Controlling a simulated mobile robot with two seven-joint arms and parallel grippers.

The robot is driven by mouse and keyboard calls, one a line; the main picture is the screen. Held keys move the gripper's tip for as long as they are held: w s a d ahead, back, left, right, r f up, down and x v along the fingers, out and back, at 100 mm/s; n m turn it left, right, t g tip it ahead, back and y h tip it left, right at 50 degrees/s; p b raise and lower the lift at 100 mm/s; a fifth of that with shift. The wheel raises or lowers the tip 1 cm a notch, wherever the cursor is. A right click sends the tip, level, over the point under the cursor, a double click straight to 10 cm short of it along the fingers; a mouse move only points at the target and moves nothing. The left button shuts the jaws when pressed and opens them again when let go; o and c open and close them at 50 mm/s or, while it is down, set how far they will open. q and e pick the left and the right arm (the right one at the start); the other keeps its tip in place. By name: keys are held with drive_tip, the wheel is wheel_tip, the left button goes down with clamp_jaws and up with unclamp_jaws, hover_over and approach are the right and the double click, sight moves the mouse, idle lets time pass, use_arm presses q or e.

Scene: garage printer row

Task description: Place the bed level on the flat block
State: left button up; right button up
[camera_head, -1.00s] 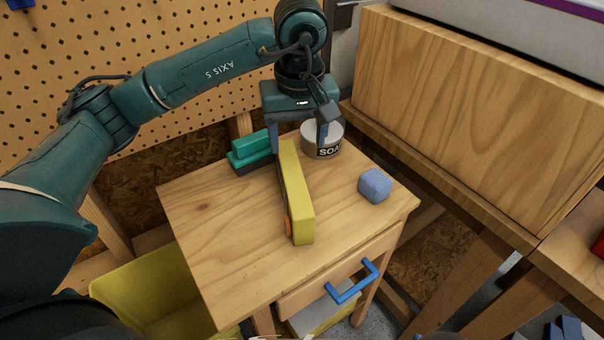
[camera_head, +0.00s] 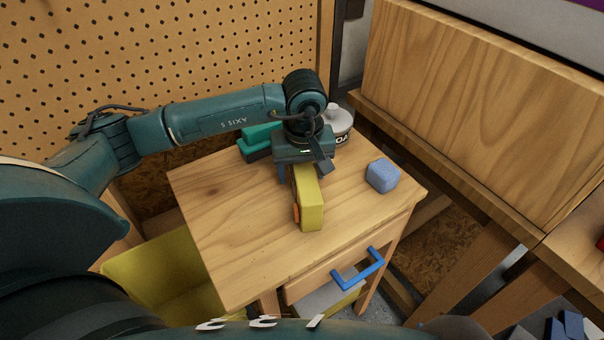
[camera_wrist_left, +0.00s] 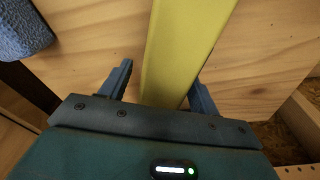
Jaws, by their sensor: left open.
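The bed level, a long yellow bar (camera_head: 311,203) with an orange spot on its side, lies on the small wooden table. My left gripper (camera_head: 301,172) is over its far part and hides that end. In the left wrist view, the open fingers (camera_wrist_left: 161,78) stand one on each side of the yellow bar (camera_wrist_left: 185,40), with the right finger very close to it or touching. A small blue block (camera_head: 382,176) sits right of the bar; it also shows in the left wrist view (camera_wrist_left: 22,32). I cannot tell whether it is the flat block. My right gripper is out of view.
A teal object (camera_head: 259,139) and a grey-white soap pot (camera_head: 340,120) stand behind the gripper. The wooden tabletop (camera_head: 240,220) is clear at its front left. A blue drawer handle (camera_head: 357,272) sticks out in front, and a yellow bin (camera_head: 165,275) is at left.

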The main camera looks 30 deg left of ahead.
use_arm(q)
drive_tip(key=c, duration=1.2)
drive_tip(key=shift+c, duration=0.4)
drive_tip(key=shift+r, duration=0.15)
